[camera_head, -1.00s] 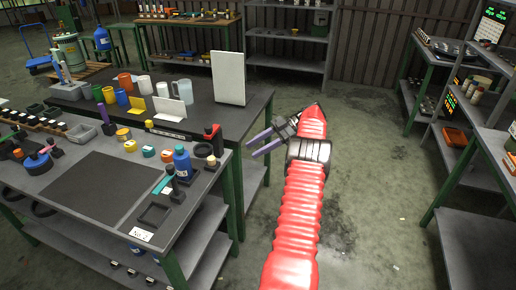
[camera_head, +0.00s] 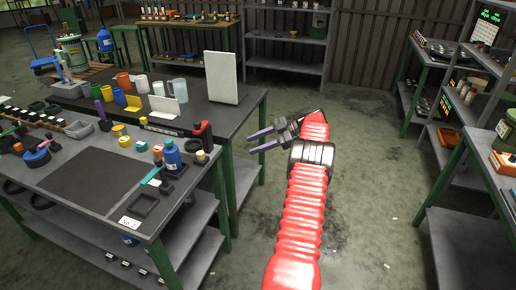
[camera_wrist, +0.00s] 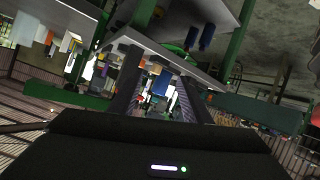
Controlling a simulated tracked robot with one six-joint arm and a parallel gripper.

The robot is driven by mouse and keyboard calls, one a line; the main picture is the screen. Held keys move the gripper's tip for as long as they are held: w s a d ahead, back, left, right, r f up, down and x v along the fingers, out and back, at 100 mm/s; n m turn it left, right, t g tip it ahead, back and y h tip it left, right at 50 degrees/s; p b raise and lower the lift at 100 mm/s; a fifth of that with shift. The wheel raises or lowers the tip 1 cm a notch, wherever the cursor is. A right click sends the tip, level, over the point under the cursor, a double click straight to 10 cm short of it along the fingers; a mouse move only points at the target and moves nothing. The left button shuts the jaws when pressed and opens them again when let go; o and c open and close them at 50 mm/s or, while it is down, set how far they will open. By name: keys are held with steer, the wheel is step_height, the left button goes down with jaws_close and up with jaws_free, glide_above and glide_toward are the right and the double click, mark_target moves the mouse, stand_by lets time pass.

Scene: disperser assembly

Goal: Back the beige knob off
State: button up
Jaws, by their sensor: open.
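A small beige knob (camera_head: 200,155) sits on a dark base at the right end of the near grey bench (camera_head: 75,185), beside a blue bottle (camera_head: 172,158). My gripper (camera_head: 251,143) is open and empty. It is in the air to the right of the bench, apart from the knob, with its purple-grey fingers pointing left. In the wrist view my two dark fingers (camera_wrist: 158,88) are spread, with small distant bench items showing between them.
A black and red upright item (camera_head: 202,132) stands close behind the knob. A white panel (camera_head: 221,77) stands on the rear bench. Shelving with an orange box (camera_head: 503,163) is at the right.

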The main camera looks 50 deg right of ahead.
steer(key=w+d+r+m+t+h, duration=0.1)
steer(key=w+d+r+m+h, duration=0.4)
steer(key=h, duration=0.3)
steer(key=w+d+r+m+t+h, duration=0.1)
steer(key=w+d+r+m+h, duration=0.3)
steer(key=d+h, duration=0.35)
steer(key=s+a+r+g+y, duration=0.2)
steer(key=s+a, duration=0.7)
steer(key=a, duration=1.4)
steer(key=s+a+r+m+g+y, duration=0.1)
steer(key=s+a, duration=0.8)
steer(key=a, duration=1.4)
steer(key=s+a+r+g+y, duration=0.3)
steer(key=s+a, duration=0.6)
steer(key=a, duration=1.4)
steer(key=shift+s+a+r+m+g+y, duration=0.35)
steer(key=shift+r+m+y, duration=0.1)
steer(key=shift+r, duration=0.1)
